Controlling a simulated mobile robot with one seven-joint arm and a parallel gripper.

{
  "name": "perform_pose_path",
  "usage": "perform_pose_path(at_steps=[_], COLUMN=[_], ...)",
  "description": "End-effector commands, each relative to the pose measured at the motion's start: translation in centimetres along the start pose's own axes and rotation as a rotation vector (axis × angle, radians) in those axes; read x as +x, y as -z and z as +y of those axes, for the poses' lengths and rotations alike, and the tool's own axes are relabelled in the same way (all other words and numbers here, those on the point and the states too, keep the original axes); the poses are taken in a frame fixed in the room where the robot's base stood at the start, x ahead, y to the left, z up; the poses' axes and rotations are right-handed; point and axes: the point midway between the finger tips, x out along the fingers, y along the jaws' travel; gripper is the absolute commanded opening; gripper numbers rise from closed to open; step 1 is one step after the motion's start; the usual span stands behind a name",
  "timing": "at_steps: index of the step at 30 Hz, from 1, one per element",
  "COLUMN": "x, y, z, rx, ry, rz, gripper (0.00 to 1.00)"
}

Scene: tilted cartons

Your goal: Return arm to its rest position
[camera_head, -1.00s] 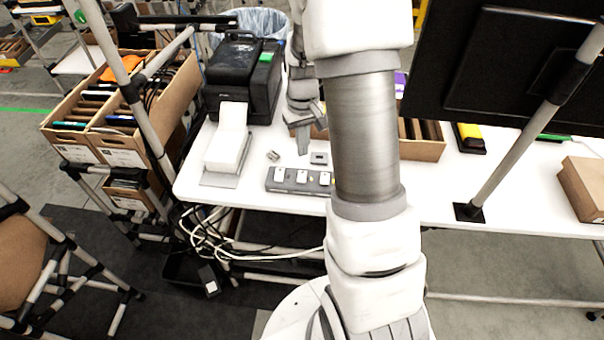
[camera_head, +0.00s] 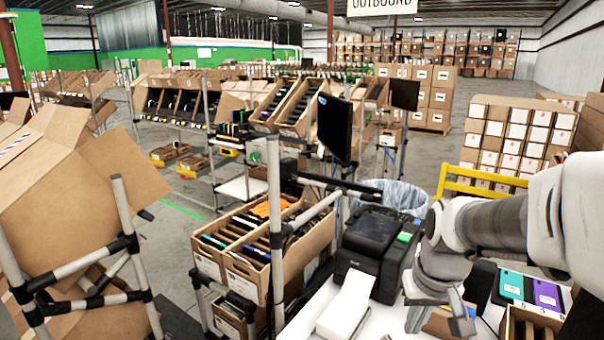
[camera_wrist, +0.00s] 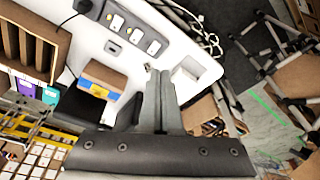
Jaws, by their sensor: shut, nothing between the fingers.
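My gripper (camera_head: 460,318) is at the lower right in the head view, above the white table (camera_head: 385,322), with my arm reaching in from the right edge. In the wrist view my gripper (camera_wrist: 158,75) points over the same table, its two fingers together with nothing between them. Below it in that view are a grey strip with white switches (camera_wrist: 135,33) and a small cardboard box with a blue and yellow label (camera_wrist: 102,80). How far the fingertips are above the table is hard to tell.
A black label printer (camera_head: 372,250) stands left of my gripper, with a white paper stack (camera_head: 343,306) before it. Cardboard bins (camera_head: 262,245) on a pipe rack stand further left. A wooden tray with teal and purple items (camera_head: 530,315) is at the right.

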Motion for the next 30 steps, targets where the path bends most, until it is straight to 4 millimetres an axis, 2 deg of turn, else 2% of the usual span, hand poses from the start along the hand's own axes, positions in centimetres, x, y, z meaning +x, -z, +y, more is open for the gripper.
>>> perform_pose_path(at_steps=[1,6,13,18,21,30], x=[-1.4,-5.0,-8.2,-9.2,-9.5,-9.5], y=[-0.7,-3.5,-7.7,-9.9,-10.5,-10.7], z=[-0.6,-2.4,-4.0,-4.6,-4.8,-4.8], rx=[-0.006,-0.02,-0.033,-0.039,-0.039,-0.038], ry=[0.001,0.003,0.004,0.003,0.003,0.003], rz=[0.028,0.102,0.2,0.245,0.259,0.263], gripper=[0.0,0.0,0.0,0.0,0.0,0.0])
